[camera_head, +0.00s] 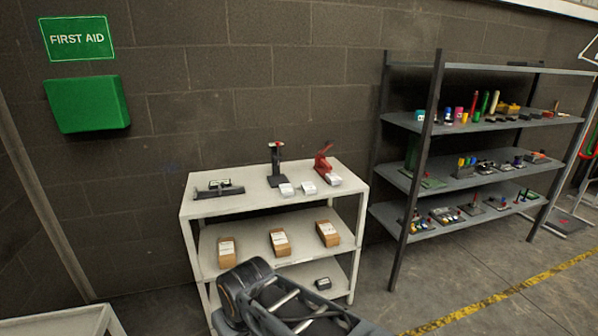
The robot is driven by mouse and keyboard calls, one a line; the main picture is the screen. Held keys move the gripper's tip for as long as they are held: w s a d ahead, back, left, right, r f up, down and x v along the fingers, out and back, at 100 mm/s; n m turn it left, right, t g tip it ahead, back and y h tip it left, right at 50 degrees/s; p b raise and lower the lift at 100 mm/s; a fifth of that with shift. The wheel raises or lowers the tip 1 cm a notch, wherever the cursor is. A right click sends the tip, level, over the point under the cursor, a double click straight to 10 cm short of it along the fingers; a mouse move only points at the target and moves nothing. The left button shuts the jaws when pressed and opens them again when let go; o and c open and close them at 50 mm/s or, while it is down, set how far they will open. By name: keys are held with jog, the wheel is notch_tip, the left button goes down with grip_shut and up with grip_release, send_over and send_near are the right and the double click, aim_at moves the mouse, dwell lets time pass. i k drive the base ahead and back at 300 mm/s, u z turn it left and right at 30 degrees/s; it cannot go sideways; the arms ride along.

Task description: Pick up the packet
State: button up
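Three brown box-like packets with white labels stand apart on the middle shelf of a white shelf unit (186,213). They are the left packet (227,251), the middle packet (279,243) and the right packet (327,234). Several small white packet-like items, one of them here (287,190), lie on the top shelf. The picture does not show which one the task names. Part of my dark arm crosses the bottom centre, in front of the lower shelf. I cannot make out my gripper's fingers in this view.
A black stand (276,166), a red hand press (325,165) and a dark tool (218,189) sit on top. A small dark box (322,283) lies on the lower shelf. A grey rack (437,120) with many small items stands right. Floor (470,268) before it is clear.

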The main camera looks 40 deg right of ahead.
aim_at(333, 178)
jog(key=z, duration=0.4)
jog(key=i, duration=1.4)
jog(key=z, duration=1.2)
jog(key=i, duration=0.55)
jog(key=z, duration=0.3)
